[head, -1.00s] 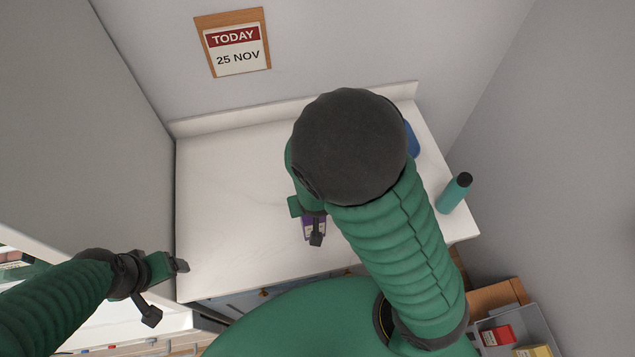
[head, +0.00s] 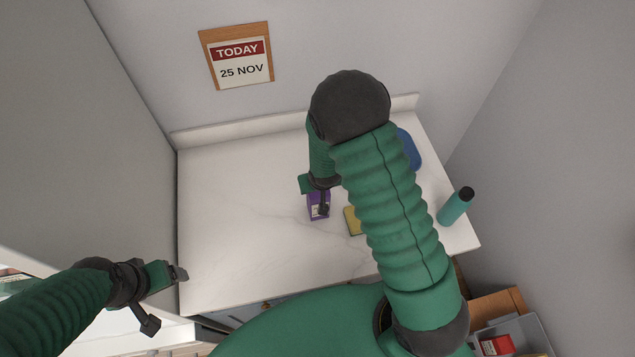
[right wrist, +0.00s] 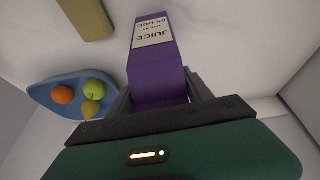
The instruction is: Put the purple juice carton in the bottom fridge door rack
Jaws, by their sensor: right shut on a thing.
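The purple juice carton (head: 313,211) is over the middle of the white counter in the head view. In the right wrist view the carton (right wrist: 153,62) sits between the fingers, its printed JUICE label showing. My right gripper (head: 316,196) is shut on it; its fingers also show in the right wrist view (right wrist: 160,98). I cannot tell whether the carton touches the counter. My left gripper (head: 167,299) is open and empty, left of the counter's front corner. The bottom fridge door rack cannot be made out.
The white counter (head: 230,220) is clear on its left. A yellow box (head: 352,221) is right of the carton. A blue plate (head: 408,150) holds an orange (right wrist: 63,94), a green apple (right wrist: 96,89) and a pear (right wrist: 92,108). A teal bottle (head: 454,207) stands at the right edge.

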